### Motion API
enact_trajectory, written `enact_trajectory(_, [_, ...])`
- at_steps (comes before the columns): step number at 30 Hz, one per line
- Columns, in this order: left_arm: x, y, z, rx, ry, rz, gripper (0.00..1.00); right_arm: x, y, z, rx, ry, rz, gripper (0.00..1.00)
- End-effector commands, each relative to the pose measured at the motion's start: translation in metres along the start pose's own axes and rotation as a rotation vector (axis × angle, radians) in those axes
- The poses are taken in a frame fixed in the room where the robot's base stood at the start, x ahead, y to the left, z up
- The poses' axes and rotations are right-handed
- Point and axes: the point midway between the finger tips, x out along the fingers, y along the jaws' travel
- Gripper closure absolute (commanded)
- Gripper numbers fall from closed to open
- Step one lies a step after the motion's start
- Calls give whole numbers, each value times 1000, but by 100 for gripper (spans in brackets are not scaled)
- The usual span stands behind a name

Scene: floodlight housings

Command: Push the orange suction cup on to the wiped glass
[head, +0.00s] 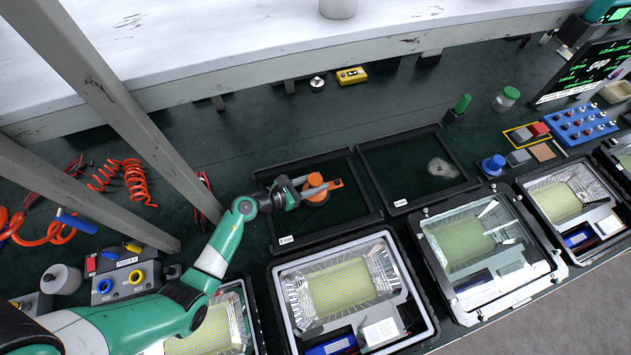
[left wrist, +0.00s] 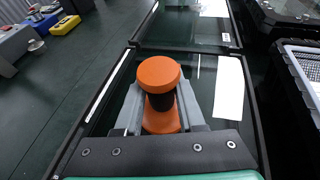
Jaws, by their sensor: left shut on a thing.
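The orange suction cup (head: 316,189) has a round orange knob, a dark neck and an orange base. My left gripper (head: 318,188) is shut on it, over the left black-framed glass (head: 287,239). In the left wrist view the suction cup (left wrist: 159,72) stands upright between the grey fingers of my left gripper (left wrist: 160,112). The fingers close around its dark neck. The dark glass pane (left wrist: 205,105) lies below it in its frame. I cannot tell whether the base touches the glass. My right gripper does not show.
A second black frame (head: 377,189) adjoins on the right, with a pale smudge (head: 442,167) inside. Floodlight housings (head: 345,284) line the near edge. A slanted grey post (head: 120,105) stands left of my arm. A blue knob (head: 493,164) stands right of the frames.

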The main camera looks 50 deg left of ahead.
Motion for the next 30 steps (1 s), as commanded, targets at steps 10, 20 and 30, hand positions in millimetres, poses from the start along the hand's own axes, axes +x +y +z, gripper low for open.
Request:
enact_trajectory(10, [1,1,-1,1,-4,1,100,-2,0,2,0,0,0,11])
enact_trajectory(20, [3,1,-6,1,-4,1,100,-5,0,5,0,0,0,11])
enact_trajectory(30, [5,1,-10,1,-4,1,100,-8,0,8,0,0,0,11])
